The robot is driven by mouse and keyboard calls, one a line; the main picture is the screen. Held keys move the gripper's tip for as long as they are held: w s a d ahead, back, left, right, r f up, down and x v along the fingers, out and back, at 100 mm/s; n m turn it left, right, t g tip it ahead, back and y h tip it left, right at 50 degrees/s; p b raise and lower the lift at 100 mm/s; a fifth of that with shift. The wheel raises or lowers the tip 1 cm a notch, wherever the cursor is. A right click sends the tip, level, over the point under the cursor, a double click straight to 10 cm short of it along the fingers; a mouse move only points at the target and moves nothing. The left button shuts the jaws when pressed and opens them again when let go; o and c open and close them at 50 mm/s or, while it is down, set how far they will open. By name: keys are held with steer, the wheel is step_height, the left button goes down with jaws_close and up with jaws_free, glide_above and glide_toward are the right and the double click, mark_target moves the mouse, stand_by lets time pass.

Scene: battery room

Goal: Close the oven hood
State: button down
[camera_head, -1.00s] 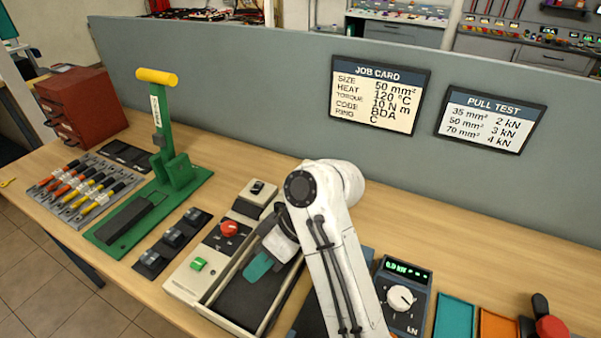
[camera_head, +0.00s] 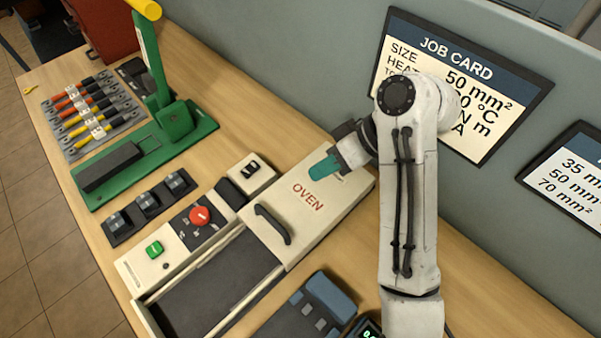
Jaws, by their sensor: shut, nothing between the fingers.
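The oven hood (camera_head: 330,209) is a cream cover marked OVEN, with a black bar handle (camera_head: 273,224) near its front edge. It sits over the rear part of the oven, leaving the dark oven bed (camera_head: 212,288) in front uncovered. My gripper (camera_head: 322,168), with teal fingers, is shut and empty at the hood's far left edge, behind the OVEN lettering and away from the handle. I cannot tell whether the fingers touch the hood. My arm hides the space right of the hood.
Left of the bed is a control strip with a red knob (camera_head: 199,215) and a green button (camera_head: 154,249). A green lever press (camera_head: 175,120) and lugged cables (camera_head: 88,113) stand farther left. A dark blue device (camera_head: 312,309) lies close right. The job card (camera_head: 490,75) hangs behind my arm.

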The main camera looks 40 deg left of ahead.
glide_toward(275, 209)
steer(key=a+f, duration=0.3)
steer(key=a, duration=0.1)
steer(key=shift+f, duration=0.25)
steer(key=shift+s+a+r+p, duration=0.1)
steer(key=shift+s+r+p, duration=0.05)
steer(key=shift+s+p, duration=0.4)
steer(key=shift+s+a+r+p, duration=0.15)
steer(key=shift+s+p, duration=0.15)
steer(key=shift+s, duration=0.3)
steer(key=shift+s+a, duration=0.1)
steer(key=shift+s, duration=0.65)
